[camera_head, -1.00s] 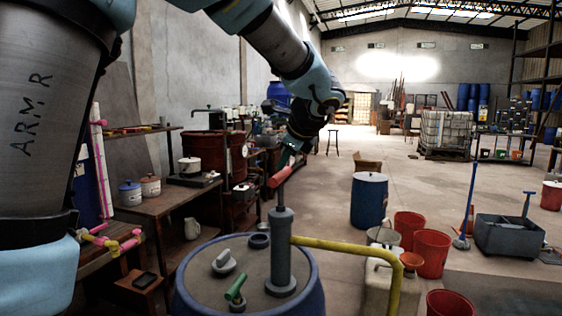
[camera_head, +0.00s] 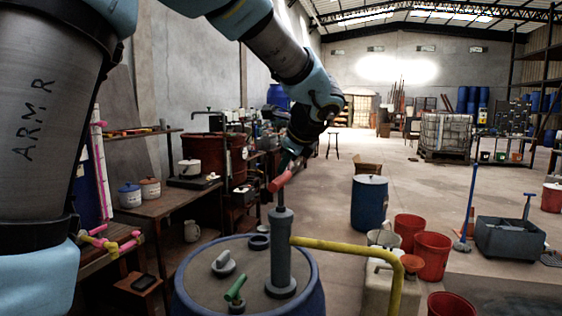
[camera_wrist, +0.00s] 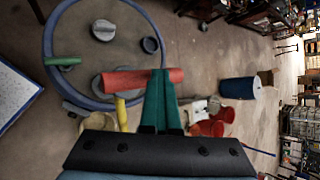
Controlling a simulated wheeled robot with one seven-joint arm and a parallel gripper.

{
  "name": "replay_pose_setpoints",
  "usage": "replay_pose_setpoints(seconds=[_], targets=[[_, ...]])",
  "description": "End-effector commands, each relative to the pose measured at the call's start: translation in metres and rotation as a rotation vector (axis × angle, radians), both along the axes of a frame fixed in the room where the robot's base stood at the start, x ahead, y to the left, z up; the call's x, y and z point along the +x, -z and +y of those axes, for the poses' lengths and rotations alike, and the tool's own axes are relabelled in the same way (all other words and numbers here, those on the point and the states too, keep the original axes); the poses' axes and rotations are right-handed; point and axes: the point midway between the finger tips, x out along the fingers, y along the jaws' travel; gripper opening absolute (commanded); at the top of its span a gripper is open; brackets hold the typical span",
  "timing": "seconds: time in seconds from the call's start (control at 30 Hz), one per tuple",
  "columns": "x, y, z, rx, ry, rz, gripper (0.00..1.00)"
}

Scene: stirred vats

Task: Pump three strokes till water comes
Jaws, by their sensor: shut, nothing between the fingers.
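The hand pump (camera_head: 280,255) stands upright on a blue drum (camera_head: 187,285) in the head view. Its red T-handle (camera_head: 279,181) tops a thin rod, a short length of which shows above the grey barrel. A yellow spout pipe (camera_head: 345,247) runs right and bends down over a pale jug (camera_head: 378,290); I see no water at its end. My gripper (camera_head: 290,166) is at the handle, its fingers together. In the wrist view the green fingers (camera_wrist: 160,85) overlap the red handle (camera_wrist: 125,80), with nothing held between them; whether they touch it is unclear.
On the drum lid are a green-handled fitting (camera_head: 235,290), a grey cap (camera_head: 223,263) and a dark ring (camera_head: 259,242). Red buckets (camera_head: 432,252) and a blue barrel (camera_head: 369,205) stand to the right. A workbench (camera_head: 165,205) is at left. The floor behind is open.

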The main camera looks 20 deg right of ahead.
Motion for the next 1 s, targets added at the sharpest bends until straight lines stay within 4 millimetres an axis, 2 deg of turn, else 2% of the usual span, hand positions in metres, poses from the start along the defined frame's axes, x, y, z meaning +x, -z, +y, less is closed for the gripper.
replay_pose_setpoints(seconds=[1.0], targets=[[-0.001, 0.014, 0.0, 0.003, 0.0, 0.003, 0.0]])
